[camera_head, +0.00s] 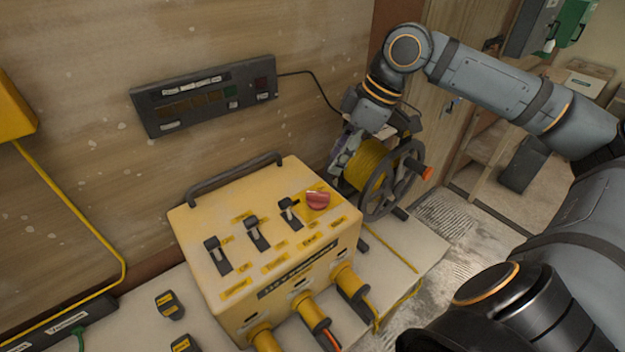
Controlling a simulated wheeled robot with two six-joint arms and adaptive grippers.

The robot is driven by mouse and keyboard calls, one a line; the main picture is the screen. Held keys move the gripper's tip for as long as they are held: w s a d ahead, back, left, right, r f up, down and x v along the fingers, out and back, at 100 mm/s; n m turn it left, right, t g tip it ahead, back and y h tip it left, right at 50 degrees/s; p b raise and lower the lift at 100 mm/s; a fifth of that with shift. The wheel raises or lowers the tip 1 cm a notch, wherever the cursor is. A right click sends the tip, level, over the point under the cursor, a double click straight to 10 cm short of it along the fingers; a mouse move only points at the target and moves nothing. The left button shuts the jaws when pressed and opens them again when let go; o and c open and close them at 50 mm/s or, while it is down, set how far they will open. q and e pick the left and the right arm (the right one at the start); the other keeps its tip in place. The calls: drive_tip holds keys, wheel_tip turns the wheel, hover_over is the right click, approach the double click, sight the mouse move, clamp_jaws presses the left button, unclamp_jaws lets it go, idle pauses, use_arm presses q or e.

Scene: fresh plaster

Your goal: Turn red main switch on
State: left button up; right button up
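The red main switch (318,199) is a round red knob on a yellow plate, at the back right of the top of the yellow power box (215,285). Which position the knob is turned to is not clear. My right gripper (338,165) hangs at the end of my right arm, behind and above the red knob, beside the cable reel. It appears apart from the knob. Its fingers are small and partly lost against the reel, so their opening cannot be made out. My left gripper is out of view.
Three black lever switches (256,235) sit on the box top, with a grey handle (235,178) along its back edge. Yellow plugs (303,305) stick out of the front. A yellow cable reel (370,167) stands right behind. A dark panel (205,95) is on the wall.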

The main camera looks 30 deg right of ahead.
sight(318, 192)
drive_tip(key=p+x, duration=0.4)
drive_tip(key=x, duration=0.1)
drive_tip(key=shift+s+a, duration=0.2)
drive_tip(key=shift+a, duration=0.05)
drive_tip(key=shift+p+x, duration=0.45)
drive_tip(key=shift+x, duration=1.3)
drive_tip(key=shift+w+f, duration=0.15)
drive_tip(key=shift+f, duration=0.6)
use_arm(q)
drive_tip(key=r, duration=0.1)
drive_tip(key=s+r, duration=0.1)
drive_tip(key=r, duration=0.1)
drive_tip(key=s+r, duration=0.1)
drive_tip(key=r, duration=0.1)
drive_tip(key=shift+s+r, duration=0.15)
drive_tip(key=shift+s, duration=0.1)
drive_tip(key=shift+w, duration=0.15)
use_arm(e)
clamp_jaws()
